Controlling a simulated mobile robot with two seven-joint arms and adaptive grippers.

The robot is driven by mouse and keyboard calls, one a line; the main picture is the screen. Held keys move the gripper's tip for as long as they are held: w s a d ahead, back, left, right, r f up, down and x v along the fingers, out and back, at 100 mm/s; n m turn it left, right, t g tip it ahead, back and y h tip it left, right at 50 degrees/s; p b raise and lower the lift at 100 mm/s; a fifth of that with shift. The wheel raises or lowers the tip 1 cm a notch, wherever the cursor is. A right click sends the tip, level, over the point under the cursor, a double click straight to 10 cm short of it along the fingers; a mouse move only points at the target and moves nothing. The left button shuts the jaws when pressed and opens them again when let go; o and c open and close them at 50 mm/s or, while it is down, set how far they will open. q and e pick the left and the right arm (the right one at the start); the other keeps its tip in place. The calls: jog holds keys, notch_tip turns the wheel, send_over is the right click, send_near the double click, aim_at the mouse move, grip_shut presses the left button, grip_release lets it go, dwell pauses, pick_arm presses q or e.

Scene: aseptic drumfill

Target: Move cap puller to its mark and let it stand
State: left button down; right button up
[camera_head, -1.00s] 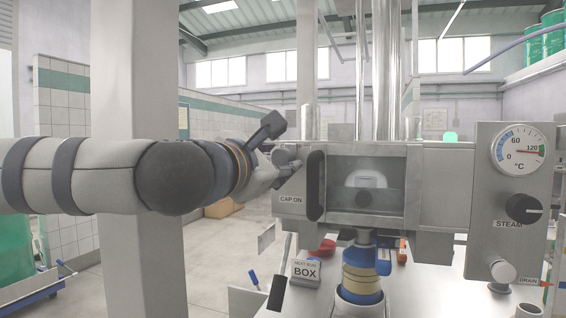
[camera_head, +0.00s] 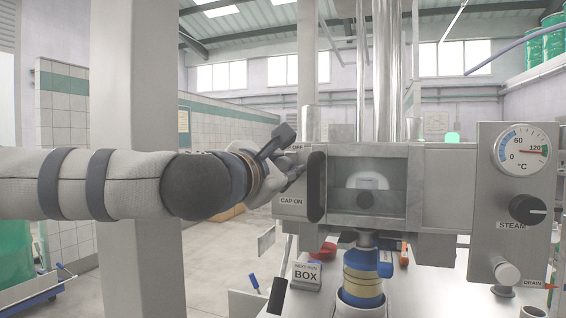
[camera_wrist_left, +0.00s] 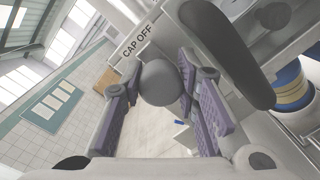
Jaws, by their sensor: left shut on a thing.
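In the left wrist view a grey ball knob (camera_wrist_left: 160,83), which seems to be the cap puller's grip, sits between the fingers of my left gripper (camera_wrist_left: 160,95). The gripper is shut on it. In the head view my left gripper (camera_head: 296,168) is at the left side of the steel filling head (camera_head: 430,188); the knob is hidden there behind the fingers. A CAP ON label (camera_head: 291,201) is just below the fingers. A CAP OFF label (camera_wrist_left: 138,38) is beside the knob in the left wrist view. My right gripper is not in view.
A dark oblong handle (camera_head: 316,187) stands close to the right of the fingers. A blue bottle-like part with yellow bands (camera_head: 363,288) is below the window. A steam panel (camera_head: 512,215) is at the right.

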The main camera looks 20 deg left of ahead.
aim_at(293, 185)
pick_arm(q)
notch_tip(293, 185, down, 4)
jog(key=shift+w+b, duration=0.1)
jog(key=shift+b, duration=0.4)
jog(key=shift+r, duration=0.2)
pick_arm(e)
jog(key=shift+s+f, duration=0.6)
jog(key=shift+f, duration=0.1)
pick_arm(q)
jog(key=c, duration=1.5)
grip_release()
jog(key=s, duration=0.8)
jog(key=s+a, duration=0.1)
jog(key=s, duration=0.3)
jog(key=shift+s, duration=0.1)
